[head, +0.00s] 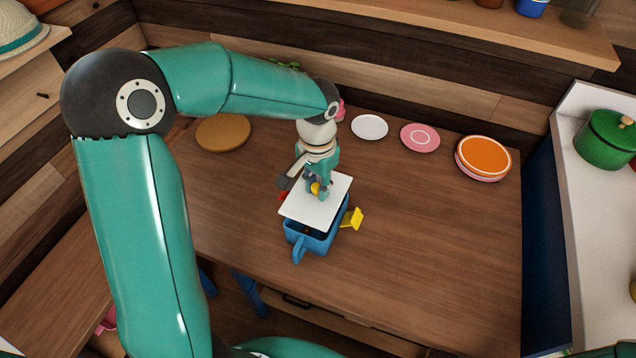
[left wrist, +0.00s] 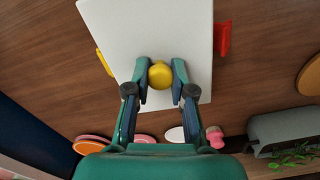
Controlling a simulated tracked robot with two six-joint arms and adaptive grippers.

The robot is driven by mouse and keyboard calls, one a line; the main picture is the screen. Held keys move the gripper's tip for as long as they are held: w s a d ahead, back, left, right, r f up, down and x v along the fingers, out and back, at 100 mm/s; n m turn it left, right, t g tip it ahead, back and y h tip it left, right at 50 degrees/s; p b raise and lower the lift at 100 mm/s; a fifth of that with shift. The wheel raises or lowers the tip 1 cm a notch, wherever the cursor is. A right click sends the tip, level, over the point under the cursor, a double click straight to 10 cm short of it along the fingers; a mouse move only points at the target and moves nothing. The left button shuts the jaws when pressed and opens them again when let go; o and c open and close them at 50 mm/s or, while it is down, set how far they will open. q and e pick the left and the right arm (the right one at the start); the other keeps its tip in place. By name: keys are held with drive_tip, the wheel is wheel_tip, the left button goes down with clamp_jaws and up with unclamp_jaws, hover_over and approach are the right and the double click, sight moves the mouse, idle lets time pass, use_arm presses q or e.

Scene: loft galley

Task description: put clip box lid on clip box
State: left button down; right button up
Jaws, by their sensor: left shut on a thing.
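The clip box lid (head: 300,208) is a white flat plate with a round yellow knob (left wrist: 160,74). My left gripper (head: 318,190) is shut on the knob and holds the lid over the clip box (head: 318,243). The box is blue, with a blue handle at the front, a yellow clip (head: 352,218) swung out on the right and a red clip (head: 283,196) on the left. The lid hides the box's back part; the dark inside shows at the front. I cannot tell if lid and box touch. In the left wrist view the lid (left wrist: 150,30) hides the box.
The box stands on a wooden counter (head: 420,230). Behind are a round brown board (head: 222,132), a white plate (head: 370,127), a pink plate (head: 420,138) and a stack with an orange plate (head: 484,155). A green pot (head: 606,142) stands far right. The counter's right side is clear.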

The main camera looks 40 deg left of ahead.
sight(317, 199)
use_arm(q)
drive_tip(key=shift+f+b, duration=1.65)
drive_tip(key=shift+f, duration=0.55)
drive_tip(key=shift+f+b, duration=0.25)
drive_tip(key=shift+b, duration=0.1)
idle(0.5)
drive_tip(key=c, duration=0.9)
unclamp_jaws()
